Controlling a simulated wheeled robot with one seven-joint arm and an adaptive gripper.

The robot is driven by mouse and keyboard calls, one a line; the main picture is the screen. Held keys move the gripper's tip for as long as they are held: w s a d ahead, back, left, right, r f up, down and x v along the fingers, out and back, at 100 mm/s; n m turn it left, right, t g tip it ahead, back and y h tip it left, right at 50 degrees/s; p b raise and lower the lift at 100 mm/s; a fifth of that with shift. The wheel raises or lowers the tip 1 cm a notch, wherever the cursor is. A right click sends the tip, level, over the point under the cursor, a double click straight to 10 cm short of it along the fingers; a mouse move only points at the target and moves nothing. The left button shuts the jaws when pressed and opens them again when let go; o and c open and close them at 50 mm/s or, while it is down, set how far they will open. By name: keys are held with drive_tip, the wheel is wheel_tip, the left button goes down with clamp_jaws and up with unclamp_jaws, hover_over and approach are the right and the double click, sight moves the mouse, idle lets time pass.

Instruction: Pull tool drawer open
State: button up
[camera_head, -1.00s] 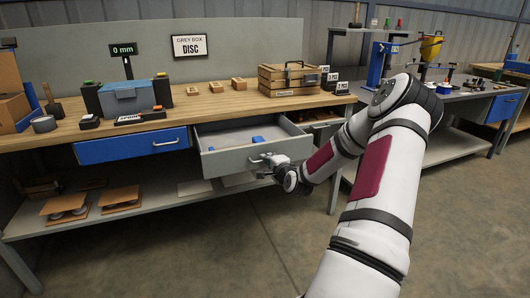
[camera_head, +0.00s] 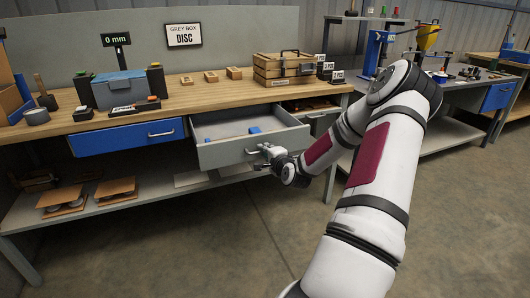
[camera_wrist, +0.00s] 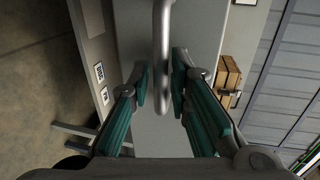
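The grey tool drawer (camera_head: 225,154) under the left bench is pulled out, with its inside showing and small blue items (camera_head: 254,130) in it. My gripper (camera_head: 262,161) is at its front, by the handle. In the wrist view the handle (camera_wrist: 161,45) is a pale metal bar running up the picture across the grey drawer front (camera_wrist: 195,35). My gripper (camera_wrist: 160,87) has its two green-lined fingers on either side of the bar, with a narrow gap showing on each side. The fingers look open around the handle, not pressed on it.
A shut blue drawer (camera_head: 125,138) is left of the grey one. The wooden bench top (camera_head: 190,99) holds a wooden crate (camera_head: 283,70), a blue-grey box (camera_head: 120,88) and small blocks. A lower shelf (camera_head: 140,206) runs underneath. The floor (camera_head: 200,255) in front is clear.

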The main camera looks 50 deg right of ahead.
drive_tip(key=v, duration=1.1)
drive_tip(key=shift+s+a, duration=0.15)
drive_tip(key=shift+s, duration=0.2)
